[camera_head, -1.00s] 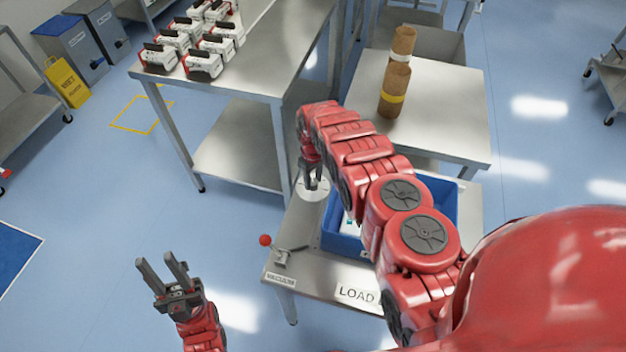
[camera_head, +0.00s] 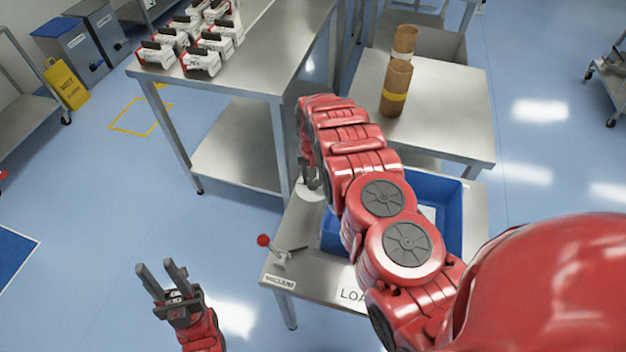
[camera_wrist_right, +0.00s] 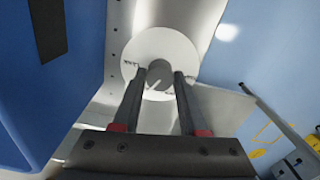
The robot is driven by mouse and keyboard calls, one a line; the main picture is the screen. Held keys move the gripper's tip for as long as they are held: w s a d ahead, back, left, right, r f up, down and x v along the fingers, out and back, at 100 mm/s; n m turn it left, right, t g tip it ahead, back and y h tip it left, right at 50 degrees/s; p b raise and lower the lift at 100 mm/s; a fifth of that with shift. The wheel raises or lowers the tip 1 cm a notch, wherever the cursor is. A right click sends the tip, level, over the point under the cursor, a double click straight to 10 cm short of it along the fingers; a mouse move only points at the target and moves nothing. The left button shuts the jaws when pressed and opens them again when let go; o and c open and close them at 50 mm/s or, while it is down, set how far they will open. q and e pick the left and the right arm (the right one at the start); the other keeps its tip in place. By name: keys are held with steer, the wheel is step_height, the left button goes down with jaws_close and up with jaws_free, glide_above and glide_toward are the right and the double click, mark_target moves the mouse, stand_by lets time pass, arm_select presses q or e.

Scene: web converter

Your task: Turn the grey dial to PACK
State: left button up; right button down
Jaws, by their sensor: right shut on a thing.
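The grey dial (camera_wrist_right: 158,72) is a small round knob on a pale round plate (camera_wrist_right: 147,48) in the right wrist view. My right gripper (camera_wrist_right: 159,80) is shut on it, one finger on each side. A light line shows on the knob between the fingers; no lettering on the plate can be read. In the head view the plate (camera_head: 310,194) shows at the rear left corner of the LOAD table, and my right gripper (camera_head: 310,177) reaches down to it, with the knob hidden. My left gripper (camera_head: 158,268) is open and empty over the floor.
A red-knobbed lever (camera_head: 263,241) stands beside the VACUUM label on the metal table (camera_head: 310,268). A blue tub (camera_head: 453,215) lies under my right arm. A long bench (camera_head: 265,70) with white-and-red devices stands behind left; brown rolls (camera_head: 397,88) stand on a table behind.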

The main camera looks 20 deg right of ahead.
steer(key=shift+m, duration=0.5)
steer(key=shift+c, duration=2.2)
jaws_free()
steer(key=shift+r+b, duration=0.3)
steer(key=shift+r, duration=0.25)
step_height(320, 180, up, 8)
steer(key=b, duration=0.1)
step_height(320, 180, up, 8)
steer(key=p, duration=0.8)
glide_above(313, 181)
steer(key=shift+s+r, duration=0.1)
steer(key=shift+r, duration=0.05)
